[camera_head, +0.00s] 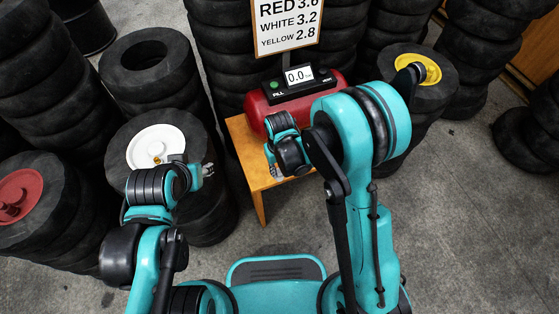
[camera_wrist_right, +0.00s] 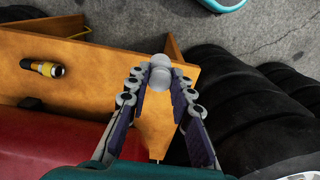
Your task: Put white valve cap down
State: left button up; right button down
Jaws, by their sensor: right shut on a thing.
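My right gripper (camera_head: 276,173) is over the front edge of the wooden table in the head view. In the right wrist view its fingers (camera_wrist_right: 160,80) meet around a small pale, rounded white valve cap (camera_wrist_right: 160,62), held at the fingertips. The wooden table (camera_wrist_right: 110,62) lies below it; whether the cap touches the wood is not clear. The cap cannot be made out in the head view. My left gripper (camera_head: 207,169) is beside the tire with the white hub (camera_head: 146,147); its jaws are too small to read. A small yellowish valve (camera_head: 157,160) shows on that hub.
A red compressor (camera_head: 256,109) with a 0.0 display (camera_head: 299,75) stands on the table. A yellow-and-black nozzle (camera_wrist_right: 43,69) lies on the tabletop. Tire stacks stand around, with a red hub (camera_head: 17,193) at left and a yellow hub (camera_head: 428,68) at right. A pressure sign (camera_head: 286,24) hangs behind.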

jog(key=w+a+f+b, duration=0.1)
jog(key=w+f, duration=0.2)
jog(key=w+a+f+b, duration=0.1)
jog(key=w+f+b, duration=0.1)
jog(key=w+f, duration=0.1)
jog(key=w+a+f+b, duration=0.1)
jog(key=w+f+b, duration=0.1)
jog(key=w+f, duration=0.1)
jog(key=shift+a+f, duration=0.15)
jog(key=shift+f, duration=0.35)
jog(key=shift+r, duration=0.1)
jog(key=shift+s, duration=0.1)
jog(key=c, duration=1.3)
grip_release()
